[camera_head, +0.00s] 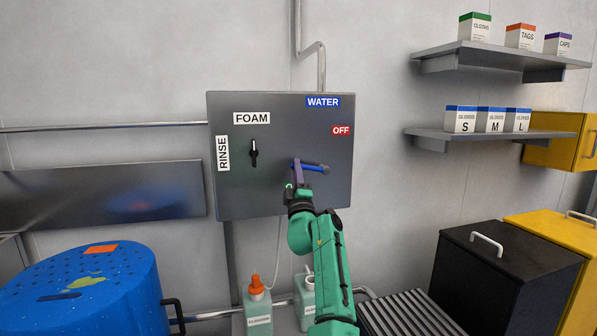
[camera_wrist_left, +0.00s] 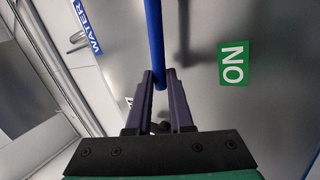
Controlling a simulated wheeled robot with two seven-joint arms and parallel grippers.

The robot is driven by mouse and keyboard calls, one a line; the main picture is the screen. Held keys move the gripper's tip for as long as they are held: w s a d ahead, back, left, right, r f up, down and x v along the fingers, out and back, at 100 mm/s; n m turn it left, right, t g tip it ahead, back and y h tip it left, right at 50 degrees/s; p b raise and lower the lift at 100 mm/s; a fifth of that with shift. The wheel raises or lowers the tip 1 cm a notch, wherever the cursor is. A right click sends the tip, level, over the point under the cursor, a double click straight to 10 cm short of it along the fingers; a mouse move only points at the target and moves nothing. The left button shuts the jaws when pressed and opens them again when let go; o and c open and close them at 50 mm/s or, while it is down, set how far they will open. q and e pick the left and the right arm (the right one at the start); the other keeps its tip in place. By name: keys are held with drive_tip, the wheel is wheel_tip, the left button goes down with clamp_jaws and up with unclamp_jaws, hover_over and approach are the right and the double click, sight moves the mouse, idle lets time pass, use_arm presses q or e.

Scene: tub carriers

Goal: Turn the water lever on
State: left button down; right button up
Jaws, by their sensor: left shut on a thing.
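The blue water lever (camera_head: 313,168) is on the grey control panel (camera_head: 235,190), below the blue WATER sign (camera_head: 323,102) and the red OFF sign (camera_head: 341,131). It lies close to level in the head view. My left gripper (camera_head: 297,172) is at the lever's left part, its purple fingers closed on it. In the left wrist view the blue lever (camera_wrist_left: 154,40) runs up from between the fingertips (camera_wrist_left: 160,78). A green ON sign (camera_wrist_left: 234,63) shows there on the panel; I cannot make it out in the head view. My right gripper is not in view.
A black selector knob (camera_head: 254,152) sits left of the lever, between FOAM and RINSE signs. A blue tub (camera_head: 85,290) stands at lower left, bottles (camera_head: 258,305) below the panel. Black and yellow bins (camera_head: 500,270) and wall shelves (camera_head: 480,138) are at right.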

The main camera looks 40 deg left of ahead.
use_arm(q)
drive_tip(key=shift+f+n+g+y+b, duration=0.35)
drive_tip(key=shift+f+n+g+y, duration=0.3)
drive_tip(key=shift+n, duration=0.45)
drive_tip(key=shift+f+n+g+y+b, duration=0.35)
drive_tip(key=shift+n+g, duration=0.4)
drive_tip(key=shift+n, duration=0.35)
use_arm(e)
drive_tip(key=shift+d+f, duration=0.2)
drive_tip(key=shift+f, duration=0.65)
use_arm(q)
drive_tip(key=c, duration=0.8)
unclamp_jaws()
drive_tip(key=shift+w+f, duration=0.1)
